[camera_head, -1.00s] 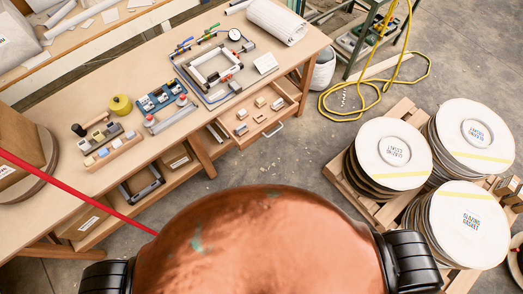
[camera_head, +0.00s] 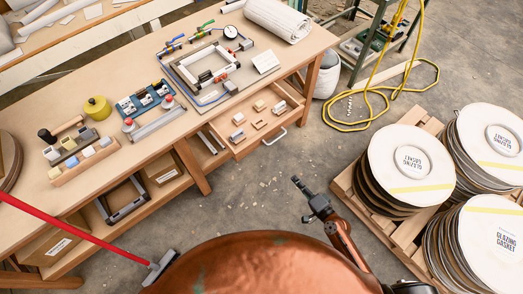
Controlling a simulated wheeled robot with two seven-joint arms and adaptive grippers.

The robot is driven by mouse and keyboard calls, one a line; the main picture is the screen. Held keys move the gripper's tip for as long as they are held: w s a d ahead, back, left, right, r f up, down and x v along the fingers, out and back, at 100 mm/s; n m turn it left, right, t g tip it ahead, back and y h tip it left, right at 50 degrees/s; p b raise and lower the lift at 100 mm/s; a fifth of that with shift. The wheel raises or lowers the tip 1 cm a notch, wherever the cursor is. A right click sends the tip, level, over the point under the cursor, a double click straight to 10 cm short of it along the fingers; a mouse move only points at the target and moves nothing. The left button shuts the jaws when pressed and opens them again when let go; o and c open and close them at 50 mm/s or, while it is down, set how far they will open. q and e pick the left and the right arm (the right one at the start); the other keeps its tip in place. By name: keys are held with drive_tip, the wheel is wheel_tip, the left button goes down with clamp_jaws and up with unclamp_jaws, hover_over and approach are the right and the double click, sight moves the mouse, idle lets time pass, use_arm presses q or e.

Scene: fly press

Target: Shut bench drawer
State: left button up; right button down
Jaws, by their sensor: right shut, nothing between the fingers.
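The bench drawer (camera_head: 240,152) sticks out open from the long side of the wooden bench (camera_head: 100,112). Several small pale blocks lie inside it, and a metal bar handle (camera_head: 274,139) is on its front. My right gripper (camera_head: 296,181) is shut and empty. In the picture it shows below and a little right of the drawer handle, apart from it, over the floor. My left gripper is not in view.
A pallet (camera_head: 349,186) with stacks of round gaskets (camera_head: 410,158) stands at right. A yellow hose (camera_head: 352,127) lies on the floor behind. A red bar (camera_head: 75,227) crosses the lower left. The floor (camera_head: 250,195) in front of the drawer looks mostly clear.

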drive_tip(key=a+r+m+y+b, duration=0.1)
drive_tip(key=a+r+y+b, duration=0.1)
drive_tip(key=a+r, duration=0.35)
drive_tip(key=t+y+p, duration=0.1)
drive_tip(key=p, duration=0.2)
approach(258, 144)
drive_tip(key=x, duration=0.6)
drive_tip(key=shift+s+a+r, duration=0.1)
drive_tip(key=shift+s, duration=0.05)
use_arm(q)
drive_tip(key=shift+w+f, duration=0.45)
use_arm(e)
drive_tip(key=shift+w+a, duration=0.3)
drive_tip(key=shift+w, duration=0.1)
